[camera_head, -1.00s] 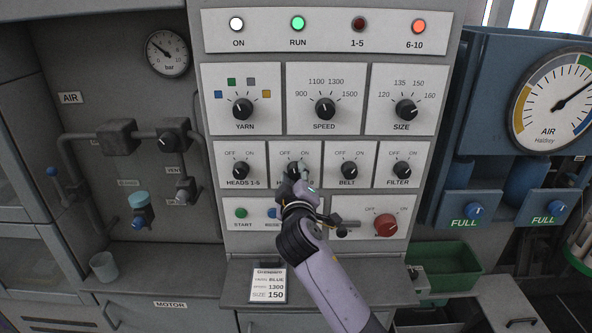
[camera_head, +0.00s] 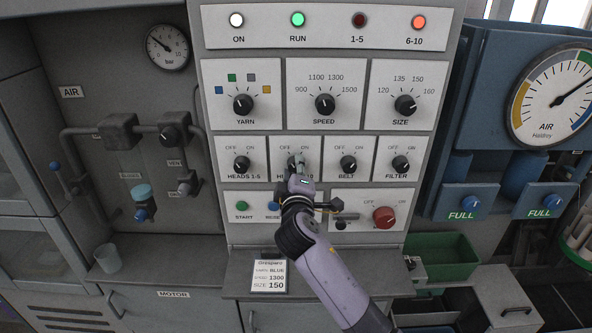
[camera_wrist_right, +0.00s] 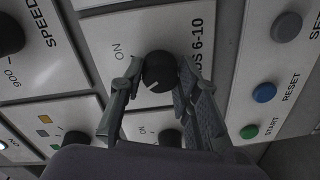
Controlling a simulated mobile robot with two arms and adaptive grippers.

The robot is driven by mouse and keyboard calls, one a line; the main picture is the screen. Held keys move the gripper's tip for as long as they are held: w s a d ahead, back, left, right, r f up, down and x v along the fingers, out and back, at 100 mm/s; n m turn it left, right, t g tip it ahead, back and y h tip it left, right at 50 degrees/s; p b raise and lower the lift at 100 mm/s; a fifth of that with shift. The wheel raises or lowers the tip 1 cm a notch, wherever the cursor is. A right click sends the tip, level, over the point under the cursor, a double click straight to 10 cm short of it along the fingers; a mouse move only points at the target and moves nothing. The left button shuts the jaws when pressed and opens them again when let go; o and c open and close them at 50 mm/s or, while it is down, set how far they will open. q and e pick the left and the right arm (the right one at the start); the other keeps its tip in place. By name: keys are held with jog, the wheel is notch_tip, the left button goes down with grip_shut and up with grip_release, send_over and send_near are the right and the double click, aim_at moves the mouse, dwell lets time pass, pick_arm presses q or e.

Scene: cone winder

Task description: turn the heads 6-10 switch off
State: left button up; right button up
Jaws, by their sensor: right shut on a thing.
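The heads 6-10 switch is a black knob (camera_wrist_right: 160,72) on a white plate, between the fingers of my right gripper (camera_wrist_right: 158,88) in the right wrist view. The gripper is shut on the knob. Its white mark points towards the lower left in that view, away from the printed ON. In the head view my right gripper (camera_head: 300,168) covers most of the knob and its label; OFF and ON show above it. The 6-10 lamp (camera_head: 418,22) is lit orange-red. My left gripper is not in view.
The heads 1-5 knob (camera_head: 241,163) and the belt knob (camera_head: 348,163) sit close on either side. Start (camera_head: 242,206) and blue reset (camera_head: 273,206) buttons are below. A red knob (camera_head: 384,217) is at lower right. The 1-5 lamp (camera_head: 359,20) is dark.

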jog(key=o, duration=1.2)
jog(key=shift+c, duration=0.2)
jog(key=shift+s, duration=0.15)
jog(key=s, duration=1.1)
jog(key=shift+s+r, duration=0.2)
jog(key=shift+s, duration=0.2)
jog(key=shift+d, duration=0.1)
